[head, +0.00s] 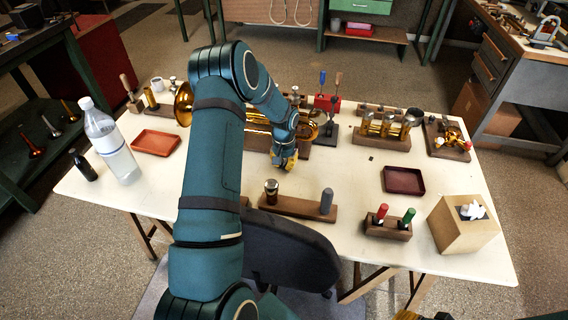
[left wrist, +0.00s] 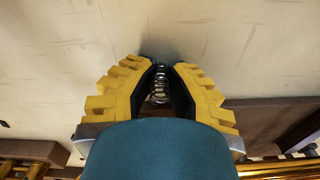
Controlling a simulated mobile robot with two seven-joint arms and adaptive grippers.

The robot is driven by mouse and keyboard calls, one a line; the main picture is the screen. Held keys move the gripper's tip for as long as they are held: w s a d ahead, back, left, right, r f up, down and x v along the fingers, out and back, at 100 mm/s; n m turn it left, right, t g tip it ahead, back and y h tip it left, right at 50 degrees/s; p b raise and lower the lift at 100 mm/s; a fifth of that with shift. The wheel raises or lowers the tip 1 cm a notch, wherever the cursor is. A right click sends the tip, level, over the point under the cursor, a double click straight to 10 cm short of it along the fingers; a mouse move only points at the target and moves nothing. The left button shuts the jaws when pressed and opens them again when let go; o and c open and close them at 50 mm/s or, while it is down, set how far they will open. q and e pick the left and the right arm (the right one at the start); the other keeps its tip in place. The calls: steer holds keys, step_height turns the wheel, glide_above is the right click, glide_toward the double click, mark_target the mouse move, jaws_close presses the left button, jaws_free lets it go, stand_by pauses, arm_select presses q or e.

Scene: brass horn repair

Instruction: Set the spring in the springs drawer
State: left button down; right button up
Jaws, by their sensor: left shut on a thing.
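A small metal coil spring (left wrist: 160,88) shows in the left wrist view between the yellow, dark-padded fingers of my left gripper (head: 286,163). The gripper is shut on it, above the cream table top. In the head view the spring is too small or hidden to make out. A bit of yellow at the bottom edge of the head view looks like part of my right gripper (head: 406,315); its jaws cannot be judged. A grey drawer cabinet (head: 492,62) stands at the right, and a green drawer front (head: 361,6) shows at the top. I cannot tell which is the springs drawer.
The table (head: 345,190) holds a brass horn (head: 255,124), wooden blocks with parts, a clear bottle (head: 110,145), an orange-red tray (head: 156,142), a maroon tray (head: 403,180) and a wooden box (head: 460,228). A dark chair (head: 285,248) stands at the front edge.

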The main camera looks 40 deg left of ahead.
arm_select(q)
steer(key=shift+f, duration=0.1)
steer(key=c, duration=1.5)
jaws_free()
steer(key=shift+f, duration=0.1)
steer(key=o, duration=0.4)
steer(key=shift+o, duration=0.2)
